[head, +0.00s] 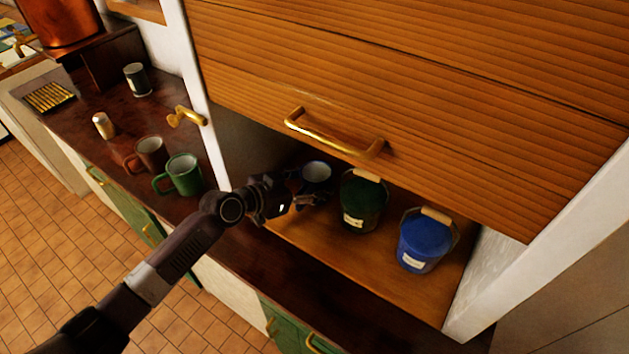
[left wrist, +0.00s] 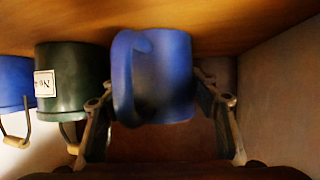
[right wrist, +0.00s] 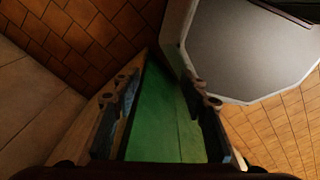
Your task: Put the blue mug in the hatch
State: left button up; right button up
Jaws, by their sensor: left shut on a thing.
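The blue mug (left wrist: 160,75) is between the fingers of my left gripper (left wrist: 162,98), which is shut on it. In the head view the mug (head: 316,172) shows mainly its pale inside, upright, within the hatch's left part. Its lower side is hidden behind my left gripper (head: 308,198). The hatch has a wooden floor (head: 345,262) and a raised slatted shutter (head: 400,80). I cannot tell whether the mug touches the floor. My right gripper (right wrist: 162,92) is open and empty, with a green panel beyond it.
Right of the mug stand a dark green bucket (head: 364,203) and a blue bucket (head: 427,240). A brass handle (head: 335,135) hangs on the shutter above. Outside, left, are a green mug (head: 184,175) and a brown mug (head: 150,155). The hatch floor's front is bare.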

pick_arm(q)
jog(key=o, duration=1.3)
jog(key=shift+o, duration=0.2)
jog(key=shift+r+p, duration=0.2)
jog(key=shift+p, duration=0.1)
jog(key=shift+s+a, duration=0.2)
jog(key=shift+a, duration=0.1)
jog(key=b+v, duration=0.2)
jog(key=v, duration=0.8)
jog(key=shift+s, duration=0.1)
jog(key=shift+s+a+r, duration=0.35)
jog(key=shift+s+a, duration=0.05)
